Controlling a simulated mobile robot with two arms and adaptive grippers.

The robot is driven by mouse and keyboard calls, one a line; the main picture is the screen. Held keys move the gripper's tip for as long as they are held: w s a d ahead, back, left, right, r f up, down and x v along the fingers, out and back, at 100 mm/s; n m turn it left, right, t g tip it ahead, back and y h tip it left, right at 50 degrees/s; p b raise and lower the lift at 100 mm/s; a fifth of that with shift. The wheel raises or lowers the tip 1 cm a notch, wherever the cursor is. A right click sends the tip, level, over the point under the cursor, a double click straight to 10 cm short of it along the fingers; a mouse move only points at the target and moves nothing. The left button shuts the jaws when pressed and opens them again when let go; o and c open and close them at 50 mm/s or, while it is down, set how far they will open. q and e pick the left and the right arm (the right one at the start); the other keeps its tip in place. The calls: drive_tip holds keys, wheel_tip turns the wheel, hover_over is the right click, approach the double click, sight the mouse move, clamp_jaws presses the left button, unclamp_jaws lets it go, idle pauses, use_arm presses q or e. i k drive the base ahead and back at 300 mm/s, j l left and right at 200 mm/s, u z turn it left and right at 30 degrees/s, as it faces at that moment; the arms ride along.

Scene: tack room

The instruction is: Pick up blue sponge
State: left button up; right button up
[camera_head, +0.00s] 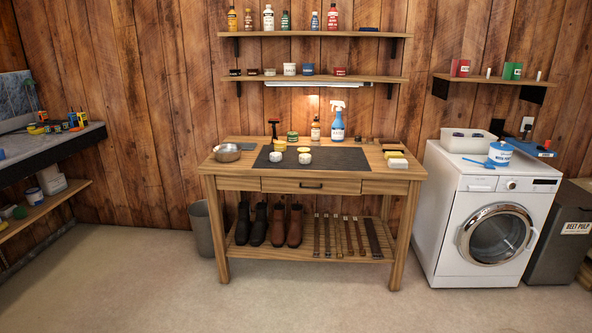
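I cannot clearly make out a blue sponge. A small flat blue-grey piece (2,154) lies at the left edge of the picture on the left bench; it is cut off and too small to identify. A blue object with an orange mark (533,148) is at the washer's back right, its kind unclear. Neither of my grippers is in view.
The workbench has a black mat (340,160), a metal bowl (227,153) and a blue spray bottle (338,125). The white washer (450,215) stands at right, a grey bin (202,228) at left. The front floor (270,305) is clear.

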sight(275, 157)
drive_tip(key=i, duration=2.5)
